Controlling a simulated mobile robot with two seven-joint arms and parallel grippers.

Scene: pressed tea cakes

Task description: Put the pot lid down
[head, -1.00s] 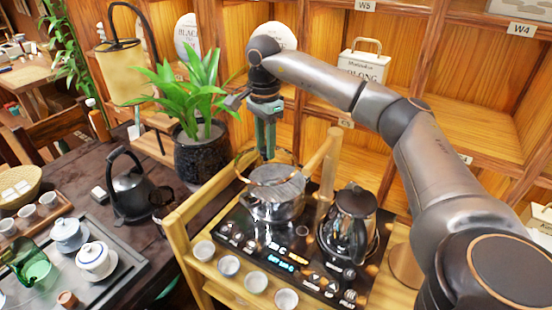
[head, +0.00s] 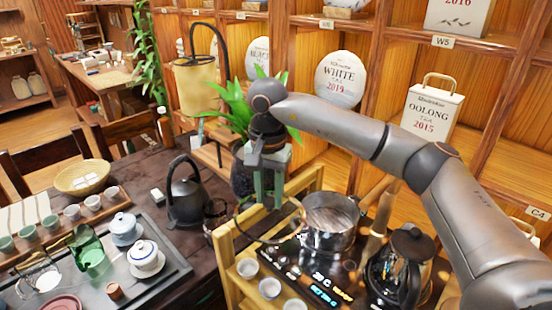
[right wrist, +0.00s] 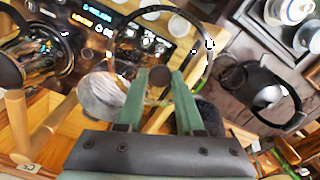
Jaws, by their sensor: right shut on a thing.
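The pot lid (head: 250,238) is a clear glass disc with a thin rim and a dark knob (right wrist: 160,76). My right gripper (head: 268,203) is shut on the knob, its green fingers pointing down. In the head view the lid hangs to the left of the steel pot (head: 330,222), over the left side of the wooden stand. The pot is uncovered and sits on the black cooker; it also shows in the right wrist view (right wrist: 98,98), beside the lid. My left gripper is not in view.
A glass kettle (head: 402,262) stands right of the pot. Small white cups (head: 269,288) line the stand's front edge. A black kettle (head: 187,200) stands on the dark table to the left, beside a tea tray (head: 165,280). A potted plant is behind my gripper.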

